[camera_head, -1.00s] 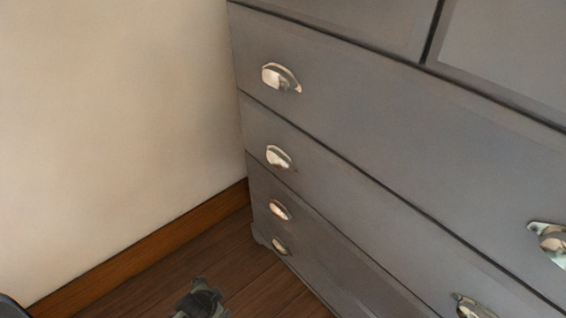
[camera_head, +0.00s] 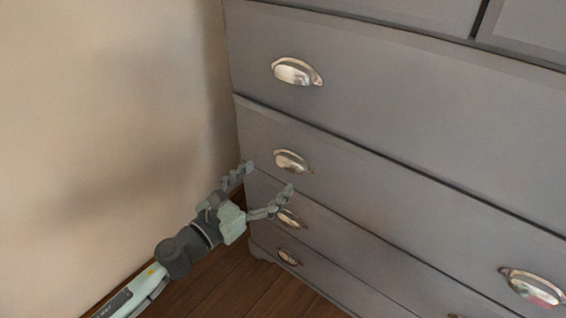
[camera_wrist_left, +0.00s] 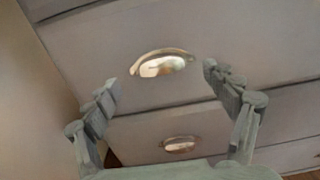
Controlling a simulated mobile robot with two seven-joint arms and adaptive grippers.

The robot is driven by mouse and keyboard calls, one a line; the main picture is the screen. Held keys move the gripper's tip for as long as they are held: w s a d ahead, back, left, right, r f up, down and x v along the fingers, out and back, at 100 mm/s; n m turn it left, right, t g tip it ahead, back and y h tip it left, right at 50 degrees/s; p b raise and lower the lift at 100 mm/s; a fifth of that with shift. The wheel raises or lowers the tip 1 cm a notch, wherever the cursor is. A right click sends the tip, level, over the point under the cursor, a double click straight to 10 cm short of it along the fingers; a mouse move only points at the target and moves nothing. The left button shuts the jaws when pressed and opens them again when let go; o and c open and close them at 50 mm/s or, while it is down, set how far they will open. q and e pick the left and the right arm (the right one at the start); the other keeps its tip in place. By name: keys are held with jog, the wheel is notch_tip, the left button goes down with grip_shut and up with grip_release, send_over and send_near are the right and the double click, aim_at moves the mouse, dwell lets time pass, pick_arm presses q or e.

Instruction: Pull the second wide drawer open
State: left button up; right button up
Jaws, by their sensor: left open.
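The grey chest has wide drawers stacked under two narrower ones. The second wide drawer (camera_head: 400,212) looks shut, flush with its neighbours. Its left cup handle (camera_head: 292,161) is silver and sits just above and right of my left gripper (camera_head: 268,180). My left gripper is open and empty, its fingers spread towards the drawer front. In the left wrist view a cup handle (camera_wrist_left: 162,66), apparently the same one, lies ahead between the fingertips of my left gripper (camera_wrist_left: 160,74), with no clear contact. My right gripper is out of view.
The first wide drawer's handle (camera_head: 297,72) is above. Lower handles (camera_head: 289,218) sit below, partly behind a finger. A beige wall (camera_head: 110,110) stands close on the left. Wooden floor (camera_head: 235,287) shows at the bottom.

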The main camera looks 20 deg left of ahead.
aim_at(285, 164)
pick_arm(q)
jog(key=p+x, duration=0.1)
jog(key=x, duration=0.6)
jog(key=shift+w+p, duration=0.15)
jog(key=shift+p, duration=0.25)
jog(key=shift+f, duration=0.1)
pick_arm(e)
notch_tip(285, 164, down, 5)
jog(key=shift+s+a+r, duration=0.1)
pick_arm(q)
jog(key=shift+c, duration=0.2)
